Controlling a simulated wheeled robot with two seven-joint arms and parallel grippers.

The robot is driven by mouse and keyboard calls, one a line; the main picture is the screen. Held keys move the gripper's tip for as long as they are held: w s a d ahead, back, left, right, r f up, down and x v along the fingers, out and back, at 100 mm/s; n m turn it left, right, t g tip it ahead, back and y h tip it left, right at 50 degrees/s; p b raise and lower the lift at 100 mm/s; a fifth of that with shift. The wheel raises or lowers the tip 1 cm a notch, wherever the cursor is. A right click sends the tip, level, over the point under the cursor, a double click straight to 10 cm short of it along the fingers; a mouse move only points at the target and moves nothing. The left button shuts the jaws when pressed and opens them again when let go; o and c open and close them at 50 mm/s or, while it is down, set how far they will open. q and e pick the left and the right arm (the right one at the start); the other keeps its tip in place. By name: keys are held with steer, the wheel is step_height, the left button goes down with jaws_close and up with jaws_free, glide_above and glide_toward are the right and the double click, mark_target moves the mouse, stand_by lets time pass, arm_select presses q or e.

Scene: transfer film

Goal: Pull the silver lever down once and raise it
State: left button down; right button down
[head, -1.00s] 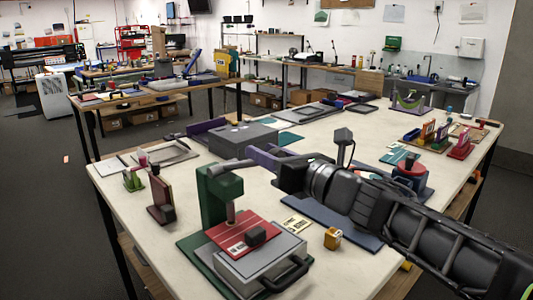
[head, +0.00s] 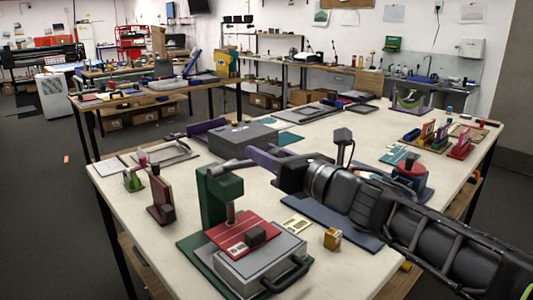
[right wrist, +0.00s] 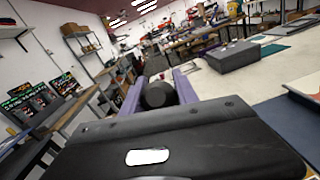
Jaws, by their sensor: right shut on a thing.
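A green press (head: 217,192) stands at the near edge of the white table. Its silver lever (head: 228,167) runs from the press head to the right, roughly level. My right gripper (head: 258,160), with purple fingers, is at the lever's outer end. In the right wrist view, its fingers are shut on the lever's dark round knob (right wrist: 159,94), one finger on each side. Below the press head lie a red plate (head: 240,233) with a small dark block and a grey box (head: 262,268) with a black handle. My left gripper is out of view.
A grey box (head: 243,137) sits behind the lever. A dark red stand (head: 160,198) is left of the press. The table's left front is bare.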

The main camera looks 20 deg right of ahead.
steer(key=shift+g, duration=0.7)
steer(key=shift+w+a+r+p, duration=0.15)
steer(key=shift+w+r+p, duration=0.2)
steer(key=shift+r+p, duration=0.65)
steer(key=shift+w+a+r+p, duration=0.2)
steer(key=shift+w+r+p, duration=0.2)
steer(key=shift+p, duration=1.15)
steer(key=shift+w+a+r+p, duration=0.15)
steer(key=shift+w+r+p, duration=0.35)
steer(key=shift+p, duration=0.8)
steer(key=w+a+r+p, duration=0.3)
steer(key=w+r, duration=0.1)
steer(key=w, duration=0.5)
steer(key=shift+a+r, duration=0.15)
steer(key=c, duration=1.3)
jaws_free()
steer(key=shift+w, duration=0.1)
steer(key=shift+o, duration=1)
steer(key=shift+w, duration=0.25)
steer(key=shift+o, duration=0.7)
steer(key=shift+s+r, duration=0.15)
